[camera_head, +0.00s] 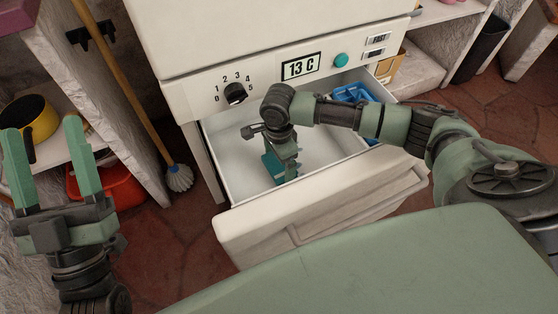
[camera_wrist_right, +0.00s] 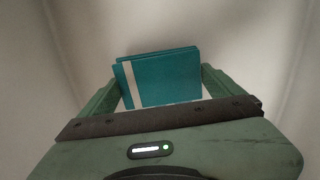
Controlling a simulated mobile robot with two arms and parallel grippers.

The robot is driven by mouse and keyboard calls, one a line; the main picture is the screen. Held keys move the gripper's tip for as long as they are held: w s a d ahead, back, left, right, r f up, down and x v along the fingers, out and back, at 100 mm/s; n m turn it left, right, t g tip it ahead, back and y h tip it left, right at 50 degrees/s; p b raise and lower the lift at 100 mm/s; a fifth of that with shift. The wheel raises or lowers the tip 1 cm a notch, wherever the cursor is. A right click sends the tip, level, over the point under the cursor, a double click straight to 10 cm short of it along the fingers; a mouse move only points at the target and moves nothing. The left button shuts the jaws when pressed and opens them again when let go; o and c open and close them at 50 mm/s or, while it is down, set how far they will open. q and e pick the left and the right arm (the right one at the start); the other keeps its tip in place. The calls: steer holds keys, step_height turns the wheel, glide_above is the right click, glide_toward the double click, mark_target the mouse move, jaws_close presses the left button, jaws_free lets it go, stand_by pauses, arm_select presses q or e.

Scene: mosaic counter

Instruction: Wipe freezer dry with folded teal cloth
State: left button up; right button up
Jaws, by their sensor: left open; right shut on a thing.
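The freezer (camera_head: 235,45) is white, and its lower drawer (camera_head: 320,212) is pulled open. My right arm reaches over the drawer's rim, and my right gripper (camera_head: 285,172) points down inside. It is shut on the folded teal cloth (camera_head: 273,165), which is low in the drawer; I cannot tell whether it touches the floor. In the right wrist view the cloth (camera_wrist_right: 160,78) shows a pale stripe and sits between the two green fingers, with pale drawer surfaces around it. My left gripper (camera_head: 48,165) is open and empty at the left, fingers up, outside the drawer.
Blue items (camera_head: 352,95) lie at the drawer's back right. The panel carries a dial (camera_head: 235,93), a "13 C" display (camera_head: 300,66) and a teal button (camera_head: 341,60). A broom (camera_head: 178,176) and a shelf with a yellow pot (camera_head: 38,118) stand left. A black bin (camera_head: 481,48) stands right.

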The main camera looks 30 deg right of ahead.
steer(key=shift+f, duration=0.95)
stand_by(0.6)
